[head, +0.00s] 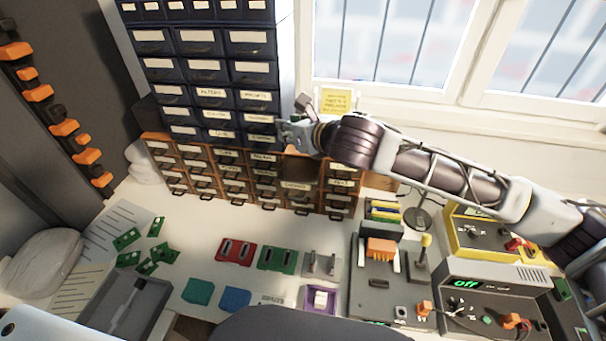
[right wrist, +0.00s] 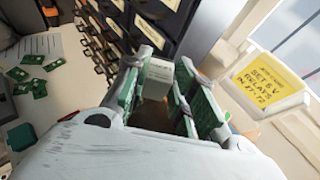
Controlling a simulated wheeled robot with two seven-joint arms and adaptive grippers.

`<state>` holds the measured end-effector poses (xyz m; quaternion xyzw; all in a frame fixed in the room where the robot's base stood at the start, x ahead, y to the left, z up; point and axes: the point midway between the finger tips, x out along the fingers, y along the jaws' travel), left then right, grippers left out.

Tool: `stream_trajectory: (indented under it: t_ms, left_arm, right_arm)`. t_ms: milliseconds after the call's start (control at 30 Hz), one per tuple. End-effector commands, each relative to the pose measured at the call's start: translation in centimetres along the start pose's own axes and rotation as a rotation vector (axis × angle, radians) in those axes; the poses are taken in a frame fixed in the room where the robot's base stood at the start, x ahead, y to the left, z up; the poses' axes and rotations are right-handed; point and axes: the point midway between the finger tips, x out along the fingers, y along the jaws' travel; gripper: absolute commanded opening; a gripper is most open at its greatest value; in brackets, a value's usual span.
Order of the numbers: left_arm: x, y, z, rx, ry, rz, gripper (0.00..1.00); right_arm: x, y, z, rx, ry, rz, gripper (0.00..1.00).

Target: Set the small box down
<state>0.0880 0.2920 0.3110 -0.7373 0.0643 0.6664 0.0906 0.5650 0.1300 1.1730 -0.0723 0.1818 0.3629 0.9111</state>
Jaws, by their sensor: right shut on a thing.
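My right gripper (head: 287,133) reaches in from the right and is in front of the drawer cabinet, near the seam between dark and orange drawers. In the right wrist view its two green-padded fingers (right wrist: 157,96) are shut on a small pale box (right wrist: 158,76), held between the tips. The box has faint print on its face. In the head view I cannot make out the box clearly against the gripper and drawers. My left gripper is not in view.
The dark drawers (head: 195,42) stand on orange drawers (head: 233,186), with one open gap under my gripper. A yellow note (right wrist: 265,81) is to the right. Green boards, coloured blocks and bench instruments (head: 490,290) crowd the white bench; some bare surface (head: 200,220) lies before the drawers.

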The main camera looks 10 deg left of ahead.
Motion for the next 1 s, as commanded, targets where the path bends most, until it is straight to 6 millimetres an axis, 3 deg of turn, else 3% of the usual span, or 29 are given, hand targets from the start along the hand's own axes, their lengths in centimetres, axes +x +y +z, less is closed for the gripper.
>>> stream_trajectory:
  t_ms: [667,1000]
  left_arm:
    - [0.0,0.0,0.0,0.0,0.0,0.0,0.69]
    - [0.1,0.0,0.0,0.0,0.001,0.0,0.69]
  right_arm:
    - [0.0,0.0,-0.2,-0.012,0.0,0.03,0.03]
    - [1.2,0.1,-3.1,-0.009,0.003,0.031,0.03]
